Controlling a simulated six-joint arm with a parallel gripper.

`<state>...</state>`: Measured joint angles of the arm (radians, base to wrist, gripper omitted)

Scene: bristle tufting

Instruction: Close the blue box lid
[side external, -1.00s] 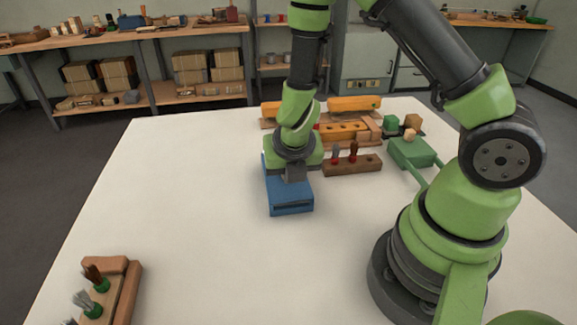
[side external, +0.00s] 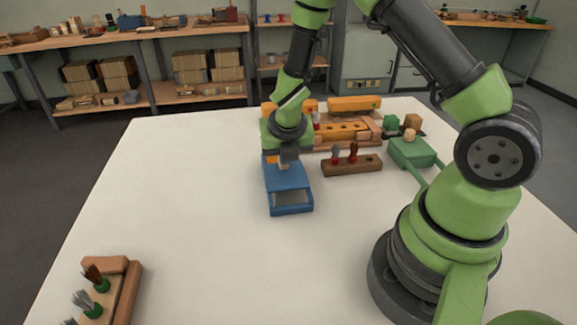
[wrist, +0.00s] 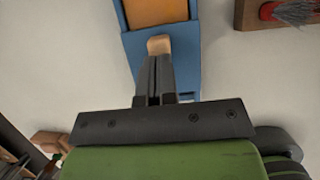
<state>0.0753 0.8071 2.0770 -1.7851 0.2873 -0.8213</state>
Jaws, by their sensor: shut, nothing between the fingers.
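The blue box (side external: 290,209) stands on the white table, its long side running away from the side camera. A pale, recessed opening shows near its front end, with a blue surface behind it. My gripper (side external: 287,165) is over the box's rear part, pointing down. In the wrist view, my shut fingers (wrist: 157,80) reach over the blue box (wrist: 130,42), their tips at a small light-wood knob (wrist: 159,45). An orange panel (wrist: 158,12) is framed in blue beyond the knob. I cannot tell whether the fingers touch the knob.
A brown block with brushes (side external: 352,164) stands close to the box's right. Wooden fixtures (side external: 345,132) are behind it, and a green tray (side external: 412,152) lies farther right. A brush rack (side external: 115,290) is at front left. The table's left middle is clear.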

